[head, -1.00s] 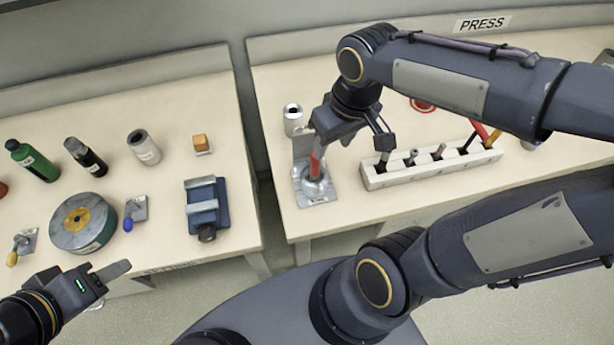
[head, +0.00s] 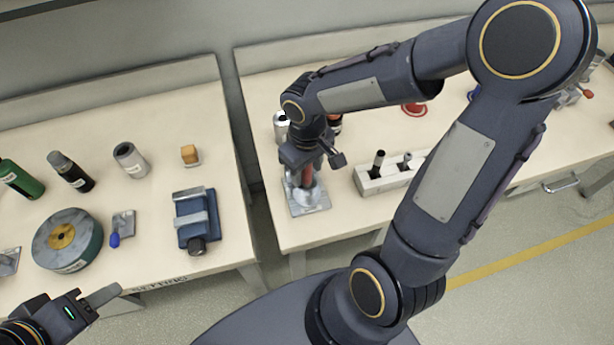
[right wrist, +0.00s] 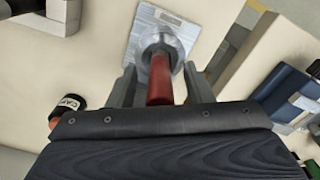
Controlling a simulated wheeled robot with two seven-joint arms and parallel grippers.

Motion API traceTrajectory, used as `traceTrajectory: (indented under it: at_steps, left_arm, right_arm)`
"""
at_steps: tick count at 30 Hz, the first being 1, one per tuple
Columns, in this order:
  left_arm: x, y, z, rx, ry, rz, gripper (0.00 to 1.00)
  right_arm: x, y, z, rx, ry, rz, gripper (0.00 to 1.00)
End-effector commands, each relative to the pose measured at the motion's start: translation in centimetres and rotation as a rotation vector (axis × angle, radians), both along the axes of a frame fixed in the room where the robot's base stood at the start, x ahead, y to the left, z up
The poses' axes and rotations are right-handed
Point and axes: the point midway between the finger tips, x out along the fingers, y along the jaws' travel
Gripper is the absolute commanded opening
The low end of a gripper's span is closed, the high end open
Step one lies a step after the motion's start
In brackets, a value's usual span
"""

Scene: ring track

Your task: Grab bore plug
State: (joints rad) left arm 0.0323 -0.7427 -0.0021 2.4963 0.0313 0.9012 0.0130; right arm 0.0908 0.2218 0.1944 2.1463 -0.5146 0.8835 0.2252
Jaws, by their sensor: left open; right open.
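The bore plug, with a red handle (head: 308,180), stands in a round silver holder on a square metal base plate (head: 312,207) at the left front of the right table. The red handle also shows in the right wrist view (right wrist: 160,80), with the plate (right wrist: 143,30) beyond it. My right gripper (head: 312,160) is open, directly over the plug. In the right wrist view its two fingers (right wrist: 158,72) lie on either side of the red handle, with gaps visible. The lower plug is hidden in the holder. My left gripper (head: 100,298) is open and empty in front of the left table.
A white rack (head: 388,176) with upright tools stands right of the plug, partly hidden by my arm. A silver cylinder (head: 281,127) is behind it. A black-capped container (right wrist: 68,102) lies near. A blue vise (head: 196,220) sits on the left table, across a gap.

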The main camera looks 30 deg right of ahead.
Motion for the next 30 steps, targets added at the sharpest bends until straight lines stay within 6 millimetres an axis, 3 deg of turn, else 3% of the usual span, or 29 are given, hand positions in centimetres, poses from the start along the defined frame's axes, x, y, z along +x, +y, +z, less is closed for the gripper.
traceTrajectory:
  at_steps: [5, 15, 25, 30]
  left_arm:
    - [0.0, 0.0, 0.0, 0.000, 0.000, 0.000, 0.46]
    - [0.0, 0.0, 0.0, 0.000, 0.000, 0.000, 0.46]
    - [0.0, 0.0, 0.2, 0.000, 0.000, 0.000, 0.46]
    - [0.0, 0.0, 1.4, 0.000, 0.000, 0.000, 0.46]
  right_arm:
    - [0.0, 0.0, 0.0, 0.000, -0.001, 0.000, 0.45]
    - [0.0, 0.0, 0.0, 0.000, -0.001, 0.000, 0.00]
    - [0.0, 0.0, 0.3, -0.001, -0.001, 0.000, 0.00]
    - [0.0, 0.0, 1.8, -0.001, -0.002, 0.001, 0.00]
